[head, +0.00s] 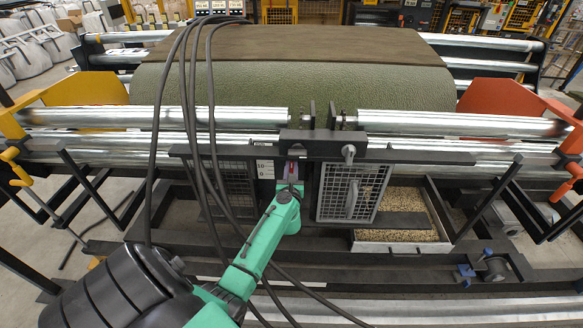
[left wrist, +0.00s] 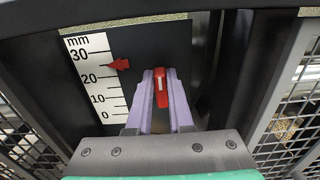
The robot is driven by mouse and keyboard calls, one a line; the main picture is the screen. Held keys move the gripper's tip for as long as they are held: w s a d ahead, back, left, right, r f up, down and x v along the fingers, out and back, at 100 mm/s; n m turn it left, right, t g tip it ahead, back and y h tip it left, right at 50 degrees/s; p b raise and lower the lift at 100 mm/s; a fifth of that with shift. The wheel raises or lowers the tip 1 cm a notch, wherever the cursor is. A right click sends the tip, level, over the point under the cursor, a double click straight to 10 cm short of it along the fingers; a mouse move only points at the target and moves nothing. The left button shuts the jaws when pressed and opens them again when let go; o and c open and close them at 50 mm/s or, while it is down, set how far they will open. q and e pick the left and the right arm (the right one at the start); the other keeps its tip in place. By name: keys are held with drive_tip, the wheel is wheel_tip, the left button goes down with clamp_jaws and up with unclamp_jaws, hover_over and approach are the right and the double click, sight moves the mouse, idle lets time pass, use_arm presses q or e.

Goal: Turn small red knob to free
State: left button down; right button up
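The small red knob (left wrist: 160,86) has a white line on it, which runs nearly upright in the left wrist view. My left gripper (left wrist: 161,100) has its two purple fingers on either side of the knob, close against it, and appears shut on it. In the head view my green left arm reaches up from the bottom, and the left gripper (head: 290,182) is at the dark panel under the machine's middle. A bit of red shows there, but the knob is mostly hidden. My right gripper is not in view.
A white mm scale (left wrist: 91,78) with a red pointer (left wrist: 119,64) is left of the knob. Mesh panels flank the spot, one with a handle (head: 352,193). Black cables (head: 190,120) hang before the green roll (head: 300,85). A grain-filled tray (head: 405,205) is at right.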

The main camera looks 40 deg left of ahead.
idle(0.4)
use_arm(q)
drive_tip(key=shift+w+d+f+m+p, duration=0.3)
drive_tip(key=shift+m+p, duration=0.2)
drive_tip(key=shift+m, duration=2.45)
drive_tip(key=shift+w+d+f+m+p, duration=0.1)
drive_tip(key=shift+d+f+m+p, duration=0.25)
drive_tip(key=shift+m, duration=2.65)
drive_tip(key=shift+w+d+f+m+p, duration=0.2)
drive_tip(key=shift+f+m+p, duration=0.35)
drive_tip(key=shift+m, duration=2.4)
drive_tip(key=shift+r, duration=0.15)
drive_tip(key=c, duration=0.8)
unclamp_jaws()
drive_tip(key=shift+a, duration=0.1)
